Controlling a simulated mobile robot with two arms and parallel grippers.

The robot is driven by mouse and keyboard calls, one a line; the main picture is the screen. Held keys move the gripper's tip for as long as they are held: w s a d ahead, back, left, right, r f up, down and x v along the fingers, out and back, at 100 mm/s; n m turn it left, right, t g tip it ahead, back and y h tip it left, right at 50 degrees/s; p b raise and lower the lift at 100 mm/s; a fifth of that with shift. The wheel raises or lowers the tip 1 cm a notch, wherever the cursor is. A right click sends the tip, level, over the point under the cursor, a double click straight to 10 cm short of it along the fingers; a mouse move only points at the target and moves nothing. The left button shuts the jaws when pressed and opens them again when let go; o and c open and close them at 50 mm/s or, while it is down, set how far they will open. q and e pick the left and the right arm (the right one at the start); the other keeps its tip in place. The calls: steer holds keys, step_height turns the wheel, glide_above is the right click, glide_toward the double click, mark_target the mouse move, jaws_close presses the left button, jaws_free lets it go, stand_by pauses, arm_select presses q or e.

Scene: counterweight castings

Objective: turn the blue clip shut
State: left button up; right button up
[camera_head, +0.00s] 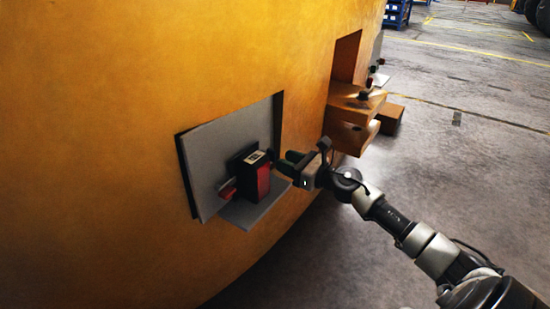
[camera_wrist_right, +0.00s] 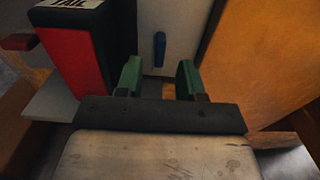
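The blue clip (camera_wrist_right: 160,49) shows in the right wrist view as a small, narrow upright piece on the pale grey plate (camera_wrist_right: 185,22). In the head view I cannot make it out; it may be hidden by the gripper or the box. My right gripper (camera_wrist_right: 159,80) is open, its two green-padded fingers apart with nothing between them. The clip appears beyond the fingertips, framed in the gap, apart from both. In the head view the right gripper (camera_head: 281,164) is at the right side of the recess. My left gripper is not in view.
A black and red box (camera_head: 257,182) with a label stands on the grey shelf, close left of my right gripper. A red piece (camera_head: 228,190) sticks out left of it. The yellow casting (camera_head: 110,90) surrounds the recess. An orange ledge (camera_head: 355,102) juts out farther right; open floor lies beyond.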

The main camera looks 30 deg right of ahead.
mark_target(275, 157)
steer(key=shift+x, duration=2.15)
jaws_close()
